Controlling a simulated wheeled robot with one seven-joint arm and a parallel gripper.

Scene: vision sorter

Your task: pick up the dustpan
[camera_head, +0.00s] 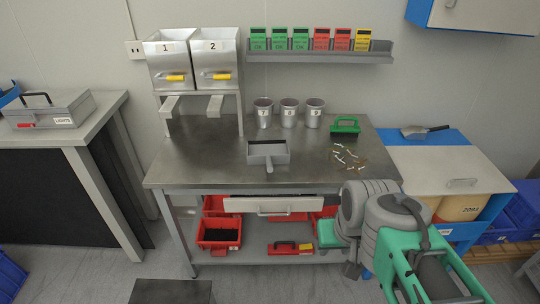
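A grey dustpan (268,152), a shallow box-like pan with a short handle pointing to the front, lies on the metal workbench (205,160), left of its middle. A flat metal scoop with a dark handle (424,131) lies on the blue-edged cabinet at the right. My arm, with grey joints and green parts, is folded at the lower right, in front of the bench's right front corner.
Behind the dustpan stand three metal cups (289,112). Two numbered bins (194,60) stand at the back left. The bench's left front is clear. A drawer (283,205) is below.

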